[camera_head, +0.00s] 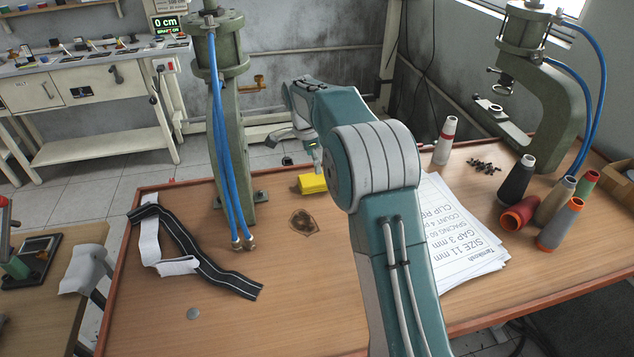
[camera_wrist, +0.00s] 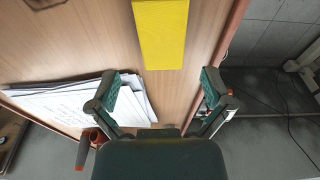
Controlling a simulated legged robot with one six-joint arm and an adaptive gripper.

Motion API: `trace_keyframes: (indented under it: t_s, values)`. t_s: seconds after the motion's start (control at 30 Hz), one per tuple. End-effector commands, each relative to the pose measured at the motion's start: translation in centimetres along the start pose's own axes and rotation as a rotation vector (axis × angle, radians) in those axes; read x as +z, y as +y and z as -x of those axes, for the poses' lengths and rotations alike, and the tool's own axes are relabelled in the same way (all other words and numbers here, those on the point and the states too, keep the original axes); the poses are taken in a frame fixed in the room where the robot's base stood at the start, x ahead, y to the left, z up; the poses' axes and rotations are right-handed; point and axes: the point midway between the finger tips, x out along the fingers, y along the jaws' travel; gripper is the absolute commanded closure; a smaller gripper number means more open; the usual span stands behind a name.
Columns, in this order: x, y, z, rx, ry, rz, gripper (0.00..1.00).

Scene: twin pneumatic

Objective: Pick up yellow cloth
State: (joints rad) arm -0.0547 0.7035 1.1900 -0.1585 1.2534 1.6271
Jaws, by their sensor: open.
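The yellow cloth (camera_head: 312,184) is a small block-like folded piece lying on the wooden table, near its far edge, in the head view. In the wrist view the yellow cloth (camera_wrist: 160,34) is at the top middle, ahead of my fingers, cut off by the frame's top edge. My gripper (camera_wrist: 164,90) is open and empty, its two green fingers spread wide with the cloth beyond them. In the head view my gripper (camera_head: 316,152) is partly hidden by my arm and sits just above or behind the cloth; a gap between them is hard to judge.
A green press with blue hoses (camera_head: 222,130) stands left of the cloth. A dark shield-shaped patch (camera_head: 303,222) lies in front of it. Black and white straps (camera_head: 195,255) lie at left. Papers (camera_head: 462,240) and several thread spools (camera_head: 519,215) are at right, near another press (camera_head: 560,95).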

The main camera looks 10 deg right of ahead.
Motion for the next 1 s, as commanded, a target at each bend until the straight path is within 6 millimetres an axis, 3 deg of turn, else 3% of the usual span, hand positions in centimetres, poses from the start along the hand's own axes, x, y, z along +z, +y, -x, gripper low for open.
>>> trace_keyframes:
  t_s: [0.5, 0.8, 0.83, 0.97, 1.0]
  values:
    - [0.1, -0.4, -6.2, 0.001, -0.001, 0.001, 0.00]
    - [0.1, -0.4, -6.9, -0.001, -0.001, 0.001, 0.00]
    - [0.1, -0.4, -6.9, -0.001, -0.001, 0.001, 0.05]
    - [0.1, -0.4, -6.9, -0.002, 0.000, 0.001, 0.62]
    - [0.1, -0.4, -6.9, -0.001, 0.000, 0.001, 0.69]
